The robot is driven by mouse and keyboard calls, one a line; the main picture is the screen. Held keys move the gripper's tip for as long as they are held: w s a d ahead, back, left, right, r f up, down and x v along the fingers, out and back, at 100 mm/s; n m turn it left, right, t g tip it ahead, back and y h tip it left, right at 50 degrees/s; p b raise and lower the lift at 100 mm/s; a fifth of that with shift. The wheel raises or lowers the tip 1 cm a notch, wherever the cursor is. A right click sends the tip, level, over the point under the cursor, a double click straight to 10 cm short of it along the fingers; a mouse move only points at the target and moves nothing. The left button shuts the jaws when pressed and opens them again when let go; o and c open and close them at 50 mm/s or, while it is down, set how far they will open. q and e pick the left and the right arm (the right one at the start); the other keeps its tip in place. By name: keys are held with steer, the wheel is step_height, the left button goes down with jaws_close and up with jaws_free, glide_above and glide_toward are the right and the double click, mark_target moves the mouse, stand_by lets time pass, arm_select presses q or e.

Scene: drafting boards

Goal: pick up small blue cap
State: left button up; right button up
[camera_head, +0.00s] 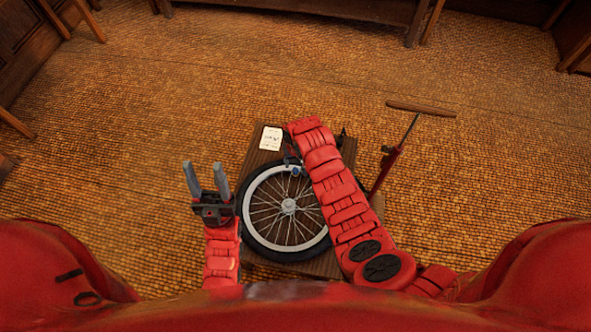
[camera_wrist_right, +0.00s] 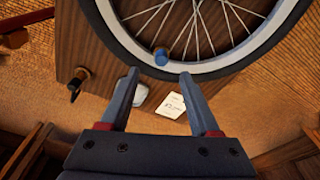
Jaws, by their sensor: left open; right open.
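The small blue cap (camera_head: 296,171) sits at the inner edge of the wheel rim on the far side. In the right wrist view the cap (camera_wrist_right: 161,58) is upright-looking and round-topped, just beyond and between the tips of my right gripper (camera_wrist_right: 160,75). That gripper is open, with nothing between its tips; the cap appears apart from both fingers. In the head view my right arm partly hides that gripper. My left gripper (camera_head: 202,166) is open and empty, left of the wheel, its fingers pointing away from me.
The spoked wheel (camera_head: 250,228) lies flat on a wooden board (camera_head: 257,157). A white card (camera_head: 270,138) lies at its far left corner. In the wrist view, a grey object (camera_wrist_right: 140,95) and a dark item (camera_wrist_right: 77,82) lie near the edge. A red pump (camera_head: 386,168) stands right.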

mark_target(296, 170)
steer(key=shift+w+a+f, duration=0.1)
steer(key=shift+w+f, duration=0.05)
steer(key=shift+f, duration=1.25)
steer(key=shift+w+f, duration=0.1)
steer(key=shift+f, duration=1.25)
steer(key=shift+c, duration=0.3)
jaws_close()
